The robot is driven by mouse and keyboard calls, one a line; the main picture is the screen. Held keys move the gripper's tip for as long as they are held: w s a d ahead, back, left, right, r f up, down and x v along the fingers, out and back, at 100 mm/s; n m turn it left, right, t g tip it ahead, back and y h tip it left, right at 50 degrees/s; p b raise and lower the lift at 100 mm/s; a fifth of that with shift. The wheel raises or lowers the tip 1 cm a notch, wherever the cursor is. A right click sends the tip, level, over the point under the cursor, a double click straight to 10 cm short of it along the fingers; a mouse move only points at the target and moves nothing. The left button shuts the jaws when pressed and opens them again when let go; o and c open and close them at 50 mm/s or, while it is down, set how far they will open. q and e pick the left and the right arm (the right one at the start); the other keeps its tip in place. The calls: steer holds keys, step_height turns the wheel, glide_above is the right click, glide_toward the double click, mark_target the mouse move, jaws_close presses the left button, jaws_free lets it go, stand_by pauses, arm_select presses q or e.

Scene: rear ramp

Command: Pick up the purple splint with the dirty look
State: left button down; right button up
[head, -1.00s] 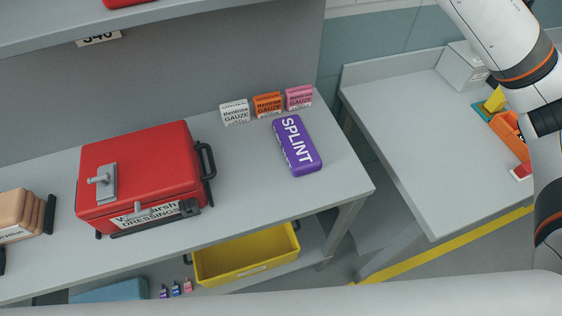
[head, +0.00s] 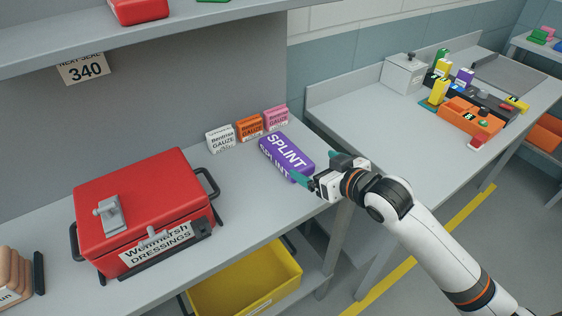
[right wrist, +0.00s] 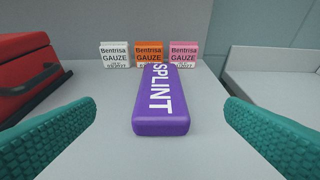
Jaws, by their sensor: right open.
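The purple splint (head: 286,156) is a long block with white SPLINT lettering, lying on the grey shelf top near its right end. I cannot make out clear dirt marks on it. In the right wrist view the splint (right wrist: 161,105) lies centred ahead, its near end facing me. My right gripper (head: 317,167) is at the near end of the splint, with its teal fingers open. In the right wrist view these fingers (right wrist: 160,125) stand wide to the left and right, with clear gaps to the splint. My left gripper is not in view.
White (head: 220,139), orange (head: 249,127) and pink (head: 276,118) gauze boxes stand just behind the splint. A red dressings case (head: 145,205) sits to the left. A yellow bin (head: 245,283) is below. A side bench (head: 360,110) with several items lies to the right.

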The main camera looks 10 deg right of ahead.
glide_toward(288, 153)
steer(key=x, duration=0.3)
steer(key=shift+w+d+r+p, duration=0.1)
steer(key=shift+d+p, duration=0.1)
steer(key=shift+p, duration=0.1)
steer(key=shift+x, duration=0.85)
steer(key=p+x, duration=0.1)
steer(key=x, duration=0.3)
steer(key=shift+a, duration=0.2)
steer(key=c, duration=1.1)
